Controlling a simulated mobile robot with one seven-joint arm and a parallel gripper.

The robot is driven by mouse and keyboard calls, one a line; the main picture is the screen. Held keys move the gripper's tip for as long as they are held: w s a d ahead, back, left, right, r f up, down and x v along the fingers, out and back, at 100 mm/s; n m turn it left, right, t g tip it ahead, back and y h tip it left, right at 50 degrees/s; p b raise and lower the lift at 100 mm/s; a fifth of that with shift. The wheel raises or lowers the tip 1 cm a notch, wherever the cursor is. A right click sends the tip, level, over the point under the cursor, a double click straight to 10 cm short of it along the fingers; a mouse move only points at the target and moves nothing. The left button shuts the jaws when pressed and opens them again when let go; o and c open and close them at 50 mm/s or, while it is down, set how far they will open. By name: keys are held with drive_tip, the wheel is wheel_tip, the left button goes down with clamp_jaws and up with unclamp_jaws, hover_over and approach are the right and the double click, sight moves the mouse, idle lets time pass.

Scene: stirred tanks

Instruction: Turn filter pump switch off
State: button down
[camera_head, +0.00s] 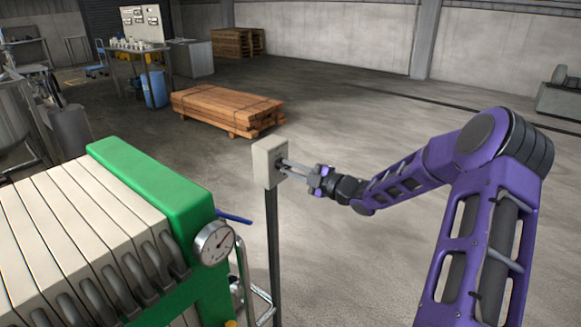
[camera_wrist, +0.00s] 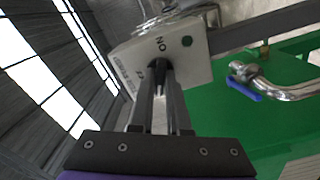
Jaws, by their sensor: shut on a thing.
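The filter pump switch is a pale box (camera_head: 268,163) on a dark post, just right of the green filter press. In the wrist view the switch box (camera_wrist: 190,60) shows the letters "ON", a small green dot and a dark knob (camera_wrist: 156,70) low on its face. My gripper (camera_head: 284,165) reaches the box from the right. In the wrist view my gripper's fingers (camera_wrist: 157,88) are shut on the dark knob. The fingers hide part of the knob and the lettering beside it.
The green filter press (camera_head: 150,185) with pale plates and a round gauge (camera_head: 214,243) stands left of the post. A blue-handled pipe (camera_wrist: 245,85) is near the box. Stacked timber (camera_head: 225,108) lies behind. The floor to the right is open.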

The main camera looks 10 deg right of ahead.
drive_tip(key=m+p, duration=0.4)
drive_tip(key=m, duration=0.8)
drive_tip(key=shift+m+p, duration=0.4)
idle(0.3)
drive_tip(key=c, duration=0.9)
unclamp_jaws()
